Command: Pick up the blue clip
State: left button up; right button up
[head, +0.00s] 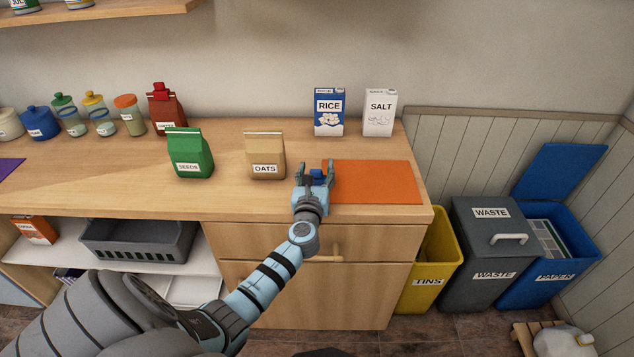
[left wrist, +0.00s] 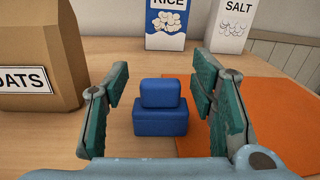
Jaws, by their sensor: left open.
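The blue clip (left wrist: 160,118) is a small two-tier blue block on the wooden counter, with a smaller part on top of a wider one. In the left wrist view it stands midway between the two fingers of my left gripper (left wrist: 160,110), with a gap on each side. In the head view the blue clip (head: 318,174) shows only partly between the fingers of my left gripper (head: 316,170). My left gripper is open and holds nothing. My right gripper is not in these views.
An orange mat (head: 375,182) lies just right of the clip. The oats bag (head: 265,156) stands close on the left, with a green seeds bag (head: 190,154) beyond it. The rice box (head: 329,112) and salt box (head: 380,113) stand behind near the wall.

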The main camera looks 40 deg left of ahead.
aim_at(316, 170)
pick_arm(q)
jog(key=shift+r, duration=0.1)
jog(key=c, duration=1)
notch_tip(316, 170, up, 20)
jog(key=p, duration=1.1)
jog(key=shift+p, duration=0.3)
